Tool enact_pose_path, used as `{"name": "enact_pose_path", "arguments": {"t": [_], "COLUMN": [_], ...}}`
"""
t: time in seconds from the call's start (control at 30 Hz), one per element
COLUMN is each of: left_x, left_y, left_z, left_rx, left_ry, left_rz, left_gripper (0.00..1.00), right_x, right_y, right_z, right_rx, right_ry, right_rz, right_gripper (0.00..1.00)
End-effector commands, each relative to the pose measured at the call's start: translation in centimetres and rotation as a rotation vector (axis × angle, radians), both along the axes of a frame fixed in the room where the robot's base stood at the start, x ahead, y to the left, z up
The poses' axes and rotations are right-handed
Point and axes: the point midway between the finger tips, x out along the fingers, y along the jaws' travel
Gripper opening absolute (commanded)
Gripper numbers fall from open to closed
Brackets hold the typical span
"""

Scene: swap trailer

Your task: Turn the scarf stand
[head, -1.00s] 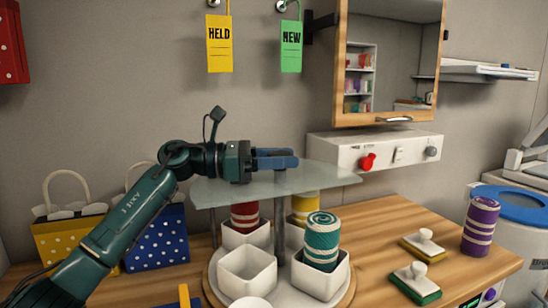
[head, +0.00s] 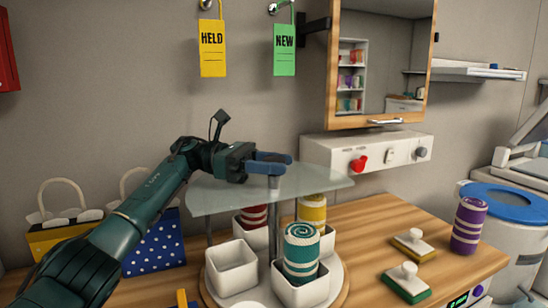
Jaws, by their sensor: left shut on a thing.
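The scarf stand (head: 341,291) is a round turntable with white square cups under a clear glass plate (head: 225,197). A teal striped rolled scarf (head: 301,250) is in its front right cup. A yellow striped scarf (head: 312,211) stands behind it and a red one (head: 253,215) at the back left. The front left cup (head: 232,268) looks empty. My left gripper (head: 272,163) is over the plate, shut on the top of a grey upright post (head: 273,184) at the stand's middle. The fingers hide the grasped part. My right gripper is not in view.
A purple striped scarf (head: 468,225) stands at the table's right, near yellow (head: 415,244) and green (head: 406,281) pads with white knobs. Two gift bags (head: 155,247) stand behind my left arm. A mirrored cabinet (head: 380,60) and a white control panel (head: 366,154) are behind.

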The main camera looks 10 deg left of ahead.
Motion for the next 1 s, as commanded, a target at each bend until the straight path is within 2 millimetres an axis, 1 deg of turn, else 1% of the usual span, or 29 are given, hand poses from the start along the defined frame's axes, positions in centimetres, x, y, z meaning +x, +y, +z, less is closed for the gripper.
{"name": "enact_pose_path", "arguments": {"t": [0.13,0.4,0.7,0.97,1.0], "left_x": [0.26,0.08,-0.11,-0.13,-0.13], "left_y": [-0.09,0.01,0.03,0.03,0.03], "left_z": [-0.05,-0.15,-0.2,-0.2,-0.21], "left_rx": [0.007,0.005,0.0,-0.001,-0.002], "left_ry": [0.001,0.0,-0.001,0.001,0.001], "left_rz": [-0.045,-0.1,-0.12,-0.121,-0.121], "left_gripper": [0.0,0.0,0.0,0.0,0.42], "right_x": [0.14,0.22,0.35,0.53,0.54], "right_y": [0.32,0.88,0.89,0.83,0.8], "right_z": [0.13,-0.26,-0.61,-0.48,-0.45], "right_rx": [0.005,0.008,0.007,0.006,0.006], "right_ry": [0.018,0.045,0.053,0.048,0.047], "right_rz": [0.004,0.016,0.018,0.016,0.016], "right_gripper": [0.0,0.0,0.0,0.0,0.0]}}
